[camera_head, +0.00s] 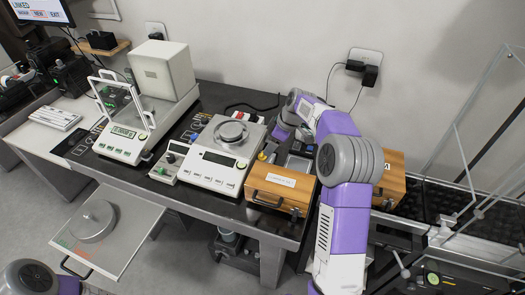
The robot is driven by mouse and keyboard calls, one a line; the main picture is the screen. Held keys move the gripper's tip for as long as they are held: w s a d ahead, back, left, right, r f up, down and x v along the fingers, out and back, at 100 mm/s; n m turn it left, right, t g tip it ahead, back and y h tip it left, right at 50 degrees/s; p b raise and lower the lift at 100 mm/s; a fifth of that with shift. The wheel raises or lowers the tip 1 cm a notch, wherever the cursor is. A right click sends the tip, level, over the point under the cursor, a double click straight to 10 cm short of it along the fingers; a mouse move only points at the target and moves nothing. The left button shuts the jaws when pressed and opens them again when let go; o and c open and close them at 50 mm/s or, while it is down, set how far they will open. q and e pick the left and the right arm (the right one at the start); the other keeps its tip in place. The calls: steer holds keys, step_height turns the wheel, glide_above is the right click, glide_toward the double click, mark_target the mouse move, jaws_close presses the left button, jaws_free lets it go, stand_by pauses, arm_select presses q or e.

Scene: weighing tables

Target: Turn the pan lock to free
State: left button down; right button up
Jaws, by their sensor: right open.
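A white balance (222,155) with a round grey pan (231,131) stands mid-table. Left of it is a taller balance (126,138) with a glass draft shield and a boxy white housing (163,72). At the lower left, a light plate (120,240) carries a round grey pan (92,221), red and green lettering and a dark handle. I cannot tell which part is the pan lock or how it is set. My right gripper (271,145) is small in view, open, beside the white balance's right side; its fingers are hard to make out. My left gripper is out of view.
A small control box (169,162) stands between the balances. A metal frame (470,165) stands right.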

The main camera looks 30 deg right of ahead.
mark_target(264, 156)
steer(key=b+x, duration=0.1)
steer(key=x, duration=0.5)
